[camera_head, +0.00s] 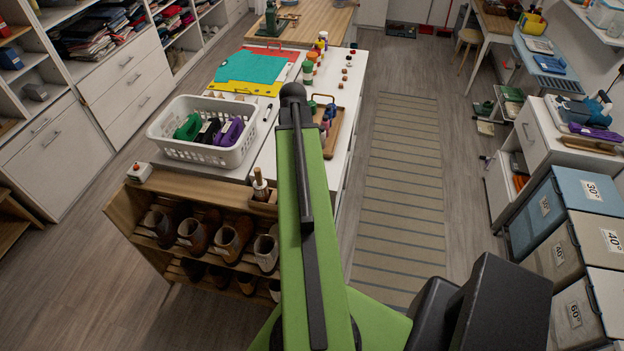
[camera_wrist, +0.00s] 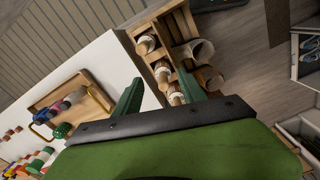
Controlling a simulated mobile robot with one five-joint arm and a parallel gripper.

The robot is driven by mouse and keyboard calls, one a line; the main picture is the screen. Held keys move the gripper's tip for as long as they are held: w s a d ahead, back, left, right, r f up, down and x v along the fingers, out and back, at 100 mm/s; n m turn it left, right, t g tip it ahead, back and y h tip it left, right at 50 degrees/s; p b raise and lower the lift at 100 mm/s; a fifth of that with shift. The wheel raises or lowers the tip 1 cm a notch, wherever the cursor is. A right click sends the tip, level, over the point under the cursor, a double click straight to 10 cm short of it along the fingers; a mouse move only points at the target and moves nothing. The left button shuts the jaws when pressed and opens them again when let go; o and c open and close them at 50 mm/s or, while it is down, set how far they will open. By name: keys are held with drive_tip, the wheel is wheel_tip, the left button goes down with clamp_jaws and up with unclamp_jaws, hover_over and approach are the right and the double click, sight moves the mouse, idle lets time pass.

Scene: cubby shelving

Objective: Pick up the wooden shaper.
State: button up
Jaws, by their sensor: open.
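A small upright brown wooden piece with a pale band (camera_head: 260,184) stands in a small wooden holder at the right end of the shoe rack's top, left of my arm. It may be the wooden shaper, but its shape is too small to tell surely. My gripper (camera_wrist: 160,92) shows in the wrist view with two green fingers spread apart and nothing held between them. Beyond the fingers, several brown and white rounded items (camera_wrist: 162,70) sit in a wooden frame; I cannot tell whether one is the shaper. In the head view my gripper is hidden behind my arm.
The wooden shoe rack (camera_head: 118,212) holds several brown boots (camera_head: 232,238). A wooden tray (camera_head: 335,140) with bottles is right of my arm. A striped mat (camera_head: 402,190) covers clear floor.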

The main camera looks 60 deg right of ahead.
drive_tip(key=s+d+r, duration=0.2)
drive_tip(key=s+d, duration=0.1)
drive_tip(key=s, duration=0.1)
drive_tip(key=f+b, duration=1.2)
drive_tip(key=shift+w+f, duration=0.3)
drive_tip(key=shift+f, duration=0.05)
drive_tip(key=shift+r, duration=0.1)
wheel_tip(320, 180, down, 6)
drive_tip(key=b, duration=0.5)
drive_tip(key=shift+w+d+r, duration=0.15)
drive_tip(key=shift+r, duration=0.3)
clamp_jaws()
